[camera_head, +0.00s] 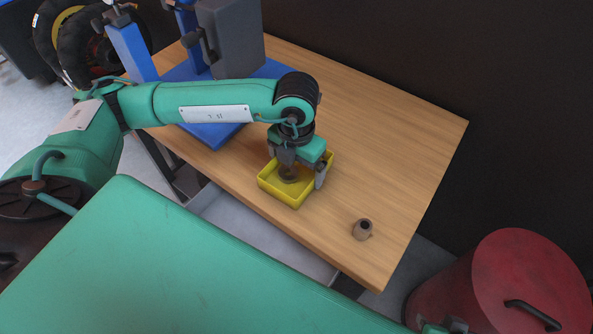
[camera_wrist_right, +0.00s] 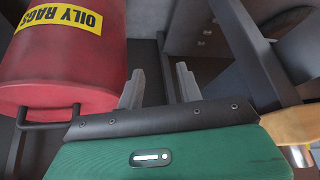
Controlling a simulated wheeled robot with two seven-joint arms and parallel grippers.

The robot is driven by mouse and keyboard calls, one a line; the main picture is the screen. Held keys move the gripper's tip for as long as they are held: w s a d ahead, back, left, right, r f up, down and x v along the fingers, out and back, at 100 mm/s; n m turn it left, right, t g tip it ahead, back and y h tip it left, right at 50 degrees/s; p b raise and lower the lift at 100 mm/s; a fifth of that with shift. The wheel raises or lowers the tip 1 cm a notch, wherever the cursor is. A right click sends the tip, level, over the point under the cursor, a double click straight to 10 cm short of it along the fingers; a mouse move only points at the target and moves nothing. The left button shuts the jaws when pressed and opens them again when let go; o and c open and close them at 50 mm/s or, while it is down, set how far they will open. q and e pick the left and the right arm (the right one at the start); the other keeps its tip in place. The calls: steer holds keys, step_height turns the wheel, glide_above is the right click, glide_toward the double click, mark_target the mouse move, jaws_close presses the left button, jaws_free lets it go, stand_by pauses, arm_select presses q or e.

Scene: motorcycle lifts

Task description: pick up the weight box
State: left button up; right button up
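The weight box is a shallow yellow open box (camera_head: 298,201) on the wooden table, in the head view. A small dark brown piece (camera_head: 289,174) sits inside it, partly hidden by my left gripper. My left gripper (camera_head: 303,170) points down over the box, its fingers spread apart. One finger is by the box's right wall; I cannot tell if it touches. My right gripper (camera_wrist_right: 160,88) is open and empty in the right wrist view, away from the table top.
A small brown cylindrical piece (camera_head: 363,230) stands on the table (camera_head: 400,150) near its front right. A blue stand (camera_head: 212,133) with a grey block is at the back left. A red oily rags bin (camera_head: 500,285) stands right of the table and shows in the wrist view (camera_wrist_right: 70,65).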

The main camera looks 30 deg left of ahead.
arm_select(q)
steer(key=c, duration=0.3)
